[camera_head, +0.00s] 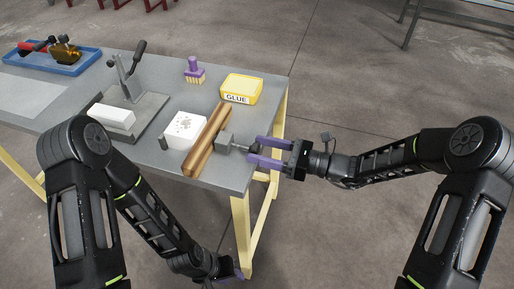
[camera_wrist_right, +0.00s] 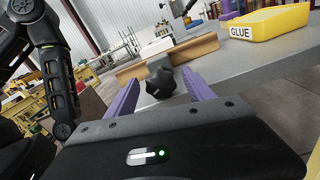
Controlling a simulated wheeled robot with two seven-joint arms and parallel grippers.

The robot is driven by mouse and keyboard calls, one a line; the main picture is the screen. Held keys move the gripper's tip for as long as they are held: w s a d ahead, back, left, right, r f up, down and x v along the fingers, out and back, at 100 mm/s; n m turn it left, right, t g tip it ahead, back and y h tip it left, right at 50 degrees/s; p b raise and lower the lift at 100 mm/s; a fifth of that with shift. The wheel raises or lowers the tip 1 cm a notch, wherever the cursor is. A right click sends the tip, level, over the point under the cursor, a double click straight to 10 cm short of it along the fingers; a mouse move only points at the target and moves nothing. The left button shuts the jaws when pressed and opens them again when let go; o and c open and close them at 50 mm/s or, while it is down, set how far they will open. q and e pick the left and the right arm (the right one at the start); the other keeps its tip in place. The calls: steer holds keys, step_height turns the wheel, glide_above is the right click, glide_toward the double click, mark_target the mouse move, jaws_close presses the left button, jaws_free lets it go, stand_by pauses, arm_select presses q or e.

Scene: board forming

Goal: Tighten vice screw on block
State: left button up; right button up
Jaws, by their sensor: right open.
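A white block (camera_head: 185,130) sits on the table near its front edge, with a long brown wooden piece (camera_head: 207,143) along its right side. A grey metal vice part (camera_head: 229,141) is at the right of the wood. The vice screw's black knob (camera_wrist_right: 166,80) faces the right wrist camera. My right gripper (camera_head: 253,151) is open at the table's right edge, its purple fingers pointing at the screw. In the wrist view the knob shows between the fingers of this gripper (camera_wrist_right: 159,78), with no clear contact. My left gripper (camera_head: 237,274) hangs low in front of the table, mostly hidden.
A yellow glue container (camera_head: 241,88) and a purple brush (camera_head: 194,72) stand behind the wood on the grey table (camera_head: 255,115). A lever clamp (camera_head: 128,80) with a white block (camera_head: 111,118) is at the left. A blue tray (camera_head: 50,60) lies farther left.

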steer(key=v, duration=0.6)
steer(key=shift+d, duration=0.15)
steer(key=s+d+f+n+g+h, duration=0.25)
steer(key=s+f+n+h, duration=0.4)
steer(key=f, duration=0.55)
steer(key=s+d+f+n+g+h, duration=0.25)
steer(key=s+f+n+h, duration=0.25)
steer(key=s+f, duration=0.5)
steer(key=s+a+f+n+h+p, duration=0.1)
steer(key=s+a+f+n+p, duration=0.2)
steer(key=n, duration=0.7)
steer(key=s+a, duration=0.2)
steer(key=s, duration=0.1)
steer(key=shift+s+a+f, duration=0.2)
steer(key=shift+a+f, duration=0.1)
steer(key=shift+f, duration=0.05)
